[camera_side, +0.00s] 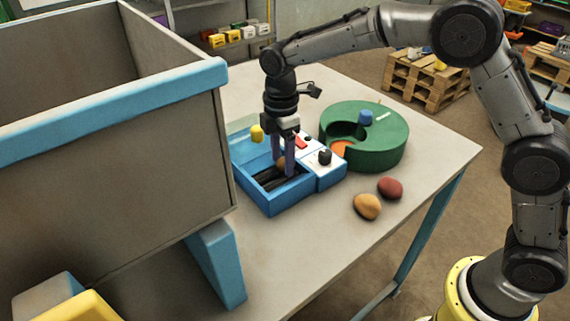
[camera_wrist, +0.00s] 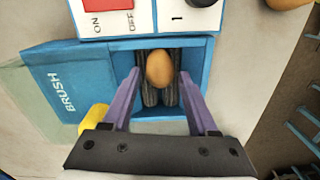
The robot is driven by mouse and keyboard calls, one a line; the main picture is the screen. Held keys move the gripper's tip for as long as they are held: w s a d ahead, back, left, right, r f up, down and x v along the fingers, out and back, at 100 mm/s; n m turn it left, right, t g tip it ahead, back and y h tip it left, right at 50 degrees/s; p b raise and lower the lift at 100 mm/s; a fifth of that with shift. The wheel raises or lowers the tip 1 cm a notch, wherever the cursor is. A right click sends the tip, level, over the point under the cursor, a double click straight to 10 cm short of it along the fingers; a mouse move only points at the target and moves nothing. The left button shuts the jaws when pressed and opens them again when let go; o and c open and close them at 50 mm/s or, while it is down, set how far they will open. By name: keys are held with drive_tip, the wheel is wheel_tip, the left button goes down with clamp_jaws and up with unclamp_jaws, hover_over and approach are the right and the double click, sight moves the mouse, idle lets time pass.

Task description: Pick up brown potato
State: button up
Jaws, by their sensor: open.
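A brown potato (camera_wrist: 160,69) lies on dark brush rollers inside the blue brush box (camera_wrist: 206,92). In the side view the potato (camera_side: 281,163) is partly hidden by my fingers, and the box (camera_side: 271,205) sits on the table. My gripper (camera_side: 284,170) points down into the box, with purple fingers. In the wrist view my gripper (camera_wrist: 160,80) is open, one finger on each side of the potato. I cannot tell whether the fingers touch it.
A tan potato (camera_side: 367,206) and a red potato (camera_side: 390,187) lie on the grey table (camera_side: 440,160). A green round machine (camera_side: 384,148) stands behind them. A white panel (camera_side: 330,164) with a red switch and black knob adjoins the box. A large grey bin (camera_side: 110,190) stands left.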

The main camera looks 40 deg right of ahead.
drive_tip(key=shift+f, duration=0.45)
clamp_jaws()
drive_tip(key=shift+r, duration=0.1)
